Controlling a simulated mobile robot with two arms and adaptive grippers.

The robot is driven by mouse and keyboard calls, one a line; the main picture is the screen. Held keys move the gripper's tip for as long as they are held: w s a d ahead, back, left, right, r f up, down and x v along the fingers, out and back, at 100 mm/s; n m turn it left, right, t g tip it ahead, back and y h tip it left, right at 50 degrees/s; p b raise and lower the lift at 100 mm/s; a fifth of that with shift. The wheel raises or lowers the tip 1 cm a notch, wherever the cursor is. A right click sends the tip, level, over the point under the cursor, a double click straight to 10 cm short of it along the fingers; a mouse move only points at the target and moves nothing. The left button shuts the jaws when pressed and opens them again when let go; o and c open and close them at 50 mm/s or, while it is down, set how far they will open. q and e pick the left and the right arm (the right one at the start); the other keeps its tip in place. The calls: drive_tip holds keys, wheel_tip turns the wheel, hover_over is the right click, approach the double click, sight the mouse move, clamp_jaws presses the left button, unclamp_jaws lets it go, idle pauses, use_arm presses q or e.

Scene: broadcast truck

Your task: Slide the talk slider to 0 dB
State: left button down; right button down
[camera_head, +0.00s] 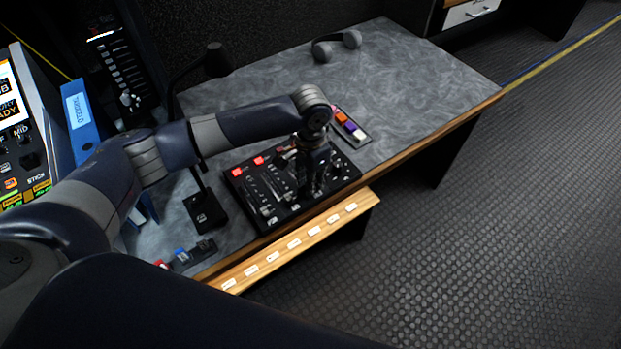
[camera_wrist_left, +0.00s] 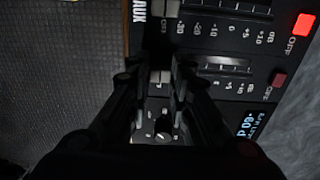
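The black mixer panel (camera_head: 268,196) lies on the desk, with sliders, knobs and two lit red buttons. My left gripper (camera_head: 313,180) points down over its right part and covers some controls. In the left wrist view my left gripper (camera_wrist_left: 160,72) has one finger on each side of a pale slider cap (camera_wrist_left: 160,77). I cannot tell whether the fingers touch the cap. The cap is at the low end of its track; the dB scale (camera_wrist_left: 222,86) runs to the right, partly hidden by a finger. The talk label is not readable. My right gripper is not in view.
A headset (camera_head: 337,45) lies at the back of the desk. A coloured button strip (camera_head: 349,126) is right of the panel. A black microphone base (camera_head: 205,211) stands left of it. A wooden ledge with labels (camera_head: 295,243) runs along the front. The desk's right side is clear.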

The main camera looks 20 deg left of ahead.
sight(295, 170)
use_arm(q)
drive_tip(key=w+a, duration=0.1)
drive_tip(key=a, duration=0.1)
drive_tip(key=w+a+p, duration=0.1)
drive_tip(key=w, duration=0.1)
drive_tip(key=w+a+p, duration=0.1)
drive_tip(key=a, duration=0.1)
drive_tip(key=shift+w+a, duration=0.25)
drive_tip(key=shift+a, duration=0.1)
drive_tip(key=c, duration=1.4)
unclamp_jaws()
drive_tip(key=shift+c, duration=0.2)
drive_tip(key=shift+s, duration=0.1)
